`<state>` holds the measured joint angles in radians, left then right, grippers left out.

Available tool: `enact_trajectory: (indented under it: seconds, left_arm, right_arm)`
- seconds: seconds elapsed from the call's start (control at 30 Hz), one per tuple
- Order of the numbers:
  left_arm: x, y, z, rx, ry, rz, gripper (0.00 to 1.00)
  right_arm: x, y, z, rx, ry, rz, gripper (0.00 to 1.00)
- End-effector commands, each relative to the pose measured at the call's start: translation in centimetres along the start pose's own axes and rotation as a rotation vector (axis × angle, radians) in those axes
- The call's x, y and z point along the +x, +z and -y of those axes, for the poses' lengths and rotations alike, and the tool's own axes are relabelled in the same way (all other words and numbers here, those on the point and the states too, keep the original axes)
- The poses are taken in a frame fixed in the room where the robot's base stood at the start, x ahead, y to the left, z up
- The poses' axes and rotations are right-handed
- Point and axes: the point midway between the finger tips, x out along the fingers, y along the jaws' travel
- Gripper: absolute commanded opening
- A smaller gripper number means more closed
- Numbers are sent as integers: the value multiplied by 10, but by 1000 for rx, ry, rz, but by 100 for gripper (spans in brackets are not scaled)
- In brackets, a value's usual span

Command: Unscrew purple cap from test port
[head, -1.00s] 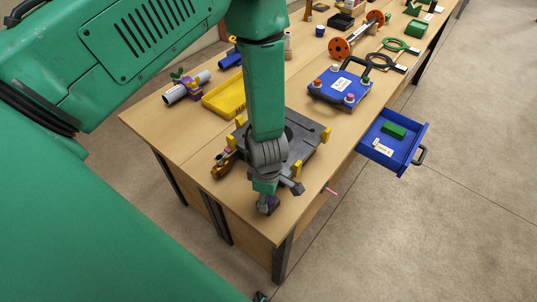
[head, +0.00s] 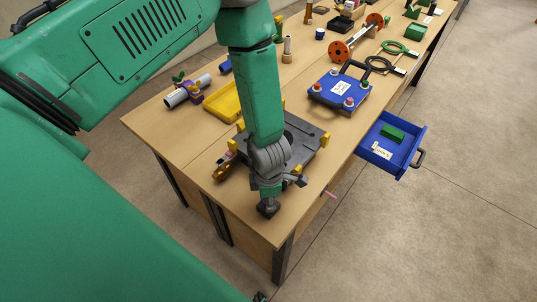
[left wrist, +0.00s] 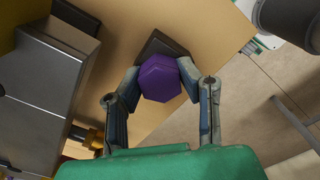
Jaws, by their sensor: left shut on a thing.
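The purple six-sided cap (left wrist: 160,78) is between the fingers of my left gripper (left wrist: 158,88) in the left wrist view, with a finger against each side. A dark angular block (left wrist: 163,46) shows just behind the cap; the test port itself is hidden, and I cannot tell whether the cap still sits on it. In the head view my left gripper (head: 268,199) points down near the table's front corner, above a dark piece (head: 268,210). The purple cap is not clearly visible there. My right gripper is not in view.
A dark grey fixture plate (head: 300,150) with yellow clamps lies beside my left wrist. A yellow tray (head: 222,102), a purple clamp on a grey pipe (head: 184,93) and a blue box (head: 340,91) stand behind. An open blue drawer (head: 407,158) juts out at right.

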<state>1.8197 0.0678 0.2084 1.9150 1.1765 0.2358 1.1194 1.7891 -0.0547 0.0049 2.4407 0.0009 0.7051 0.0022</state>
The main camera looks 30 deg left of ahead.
Motion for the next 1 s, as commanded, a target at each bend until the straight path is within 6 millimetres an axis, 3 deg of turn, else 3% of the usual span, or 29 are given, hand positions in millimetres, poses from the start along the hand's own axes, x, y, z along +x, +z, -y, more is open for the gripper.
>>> enact_trajectory:
  seconds: [1.0]
  left_arm:
    - [-11, 1, -2, 4, 2, 0, 0]
  right_arm:
    - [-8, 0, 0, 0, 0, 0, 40]
